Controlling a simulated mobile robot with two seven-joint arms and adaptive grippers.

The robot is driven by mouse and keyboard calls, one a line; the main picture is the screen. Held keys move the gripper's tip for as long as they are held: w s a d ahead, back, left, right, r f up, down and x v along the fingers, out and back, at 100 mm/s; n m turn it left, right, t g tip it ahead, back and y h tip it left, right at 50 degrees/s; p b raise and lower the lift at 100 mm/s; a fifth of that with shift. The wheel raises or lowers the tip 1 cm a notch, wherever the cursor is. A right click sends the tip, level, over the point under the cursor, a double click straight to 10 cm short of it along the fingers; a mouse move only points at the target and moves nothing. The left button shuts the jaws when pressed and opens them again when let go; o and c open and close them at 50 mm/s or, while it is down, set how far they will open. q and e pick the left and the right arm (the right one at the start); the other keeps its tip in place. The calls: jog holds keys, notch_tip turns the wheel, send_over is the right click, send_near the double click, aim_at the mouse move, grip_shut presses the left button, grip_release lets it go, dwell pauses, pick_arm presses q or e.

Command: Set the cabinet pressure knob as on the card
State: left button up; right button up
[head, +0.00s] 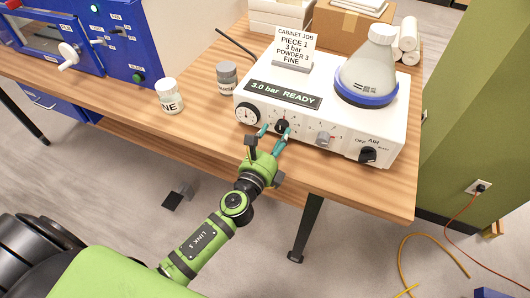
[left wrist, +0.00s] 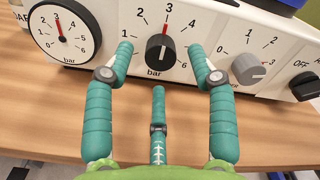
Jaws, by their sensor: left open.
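The black pressure knob (head: 282,126) is on the front of the white cabinet (head: 390,130). In the left wrist view the pressure knob (left wrist: 160,53) has its red pointer near 3 on the bar scale. The card (head: 296,45) on top reads piece 1, 3 bar, powder 3, fine. The display (head: 282,94) reads 3.0 bar READY. The gauge (left wrist: 62,34) needle points at about 3. My left gripper (head: 275,132) is open at the panel. In the left wrist view its fingers (left wrist: 160,60) stand on either side of the knob, with visible gaps. My right gripper is out of view.
A blue-based bottle (head: 368,75) sits on top.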

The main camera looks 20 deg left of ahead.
pick_arm(q)
jog(key=s, duration=0.9)
jog(key=shift+s+a, duration=0.25)
jog(key=shift+s, duration=0.15)
